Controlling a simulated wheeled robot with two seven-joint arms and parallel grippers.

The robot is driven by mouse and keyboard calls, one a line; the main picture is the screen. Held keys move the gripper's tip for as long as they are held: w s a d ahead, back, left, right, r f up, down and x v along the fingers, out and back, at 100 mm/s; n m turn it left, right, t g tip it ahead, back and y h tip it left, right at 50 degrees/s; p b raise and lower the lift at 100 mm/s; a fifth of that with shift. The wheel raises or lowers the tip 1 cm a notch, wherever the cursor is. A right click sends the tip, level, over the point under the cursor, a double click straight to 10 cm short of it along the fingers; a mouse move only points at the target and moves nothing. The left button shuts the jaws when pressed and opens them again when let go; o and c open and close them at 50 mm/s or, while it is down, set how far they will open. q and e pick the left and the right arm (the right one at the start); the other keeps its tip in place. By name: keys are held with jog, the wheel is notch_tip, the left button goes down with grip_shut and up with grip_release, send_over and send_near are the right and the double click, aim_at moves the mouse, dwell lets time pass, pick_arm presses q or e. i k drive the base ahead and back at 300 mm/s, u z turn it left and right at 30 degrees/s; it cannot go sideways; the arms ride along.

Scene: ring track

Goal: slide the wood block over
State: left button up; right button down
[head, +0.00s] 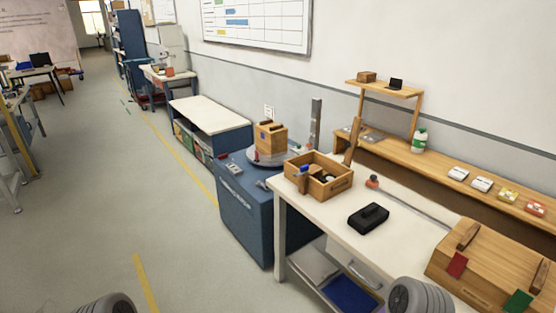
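A light wooden block or box (270,138) with dark marks on its top and side stands upright on a round grey base on the blue cabinet (240,215). A smaller brown wooden block (366,77) lies on the raised wooden shelf at the back right. I cannot tell which of the two the task means. Neither of my grippers is in view. Only grey rounded parts, probably of my arms, show at the bottom edge, left and right of the middle, well apart from both blocks.
The white workbench (335,218) holds an open wooden tray (318,188) with small items, a black case (368,218) and a large wooden box (485,265). A long wooden ledge (445,168) runs along the wall. The grey floor (95,200) at left is clear.

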aim_at(315, 171)
jog(key=u, duration=0.85)
jog(key=i, duration=1.4)
jog(key=z, duration=0.5)
jog(key=i, duration=1)
jog(key=z, duration=1.05)
